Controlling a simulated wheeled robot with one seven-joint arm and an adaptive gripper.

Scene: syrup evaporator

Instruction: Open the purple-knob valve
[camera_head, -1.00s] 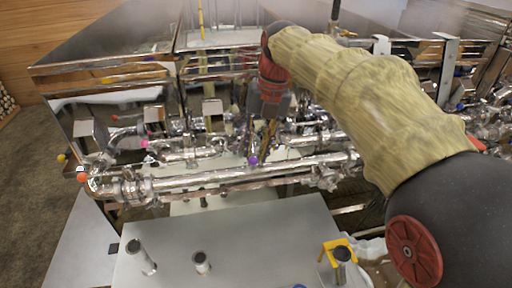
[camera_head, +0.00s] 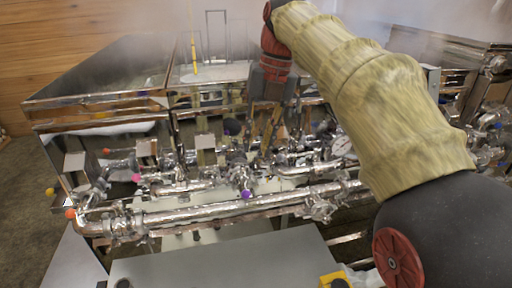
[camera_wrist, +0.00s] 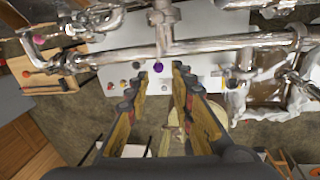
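The purple knob (camera_head: 246,194) sits on the front of the shiny pipework, close to the long horizontal pipe (camera_head: 225,206). In the wrist view the purple knob (camera_wrist: 158,67) shows between the two fingertips, beyond them, just below a vertical pipe stub. My gripper (camera_head: 266,143) points down above and slightly right of the knob in the head view, apart from it. In the wrist view my gripper (camera_wrist: 161,78) has its yellow-faced fingers spread, with nothing held between them. The knob's handle and its angle are too small to tell.
Pink (camera_head: 137,178) and orange (camera_head: 71,213) knobs sit on pipes to the left. Large metal evaporator pans (camera_head: 100,80) stand behind the pipes, with steam above. A pale table (camera_head: 220,262) lies in front. Pipes and valves crowd the space around my gripper.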

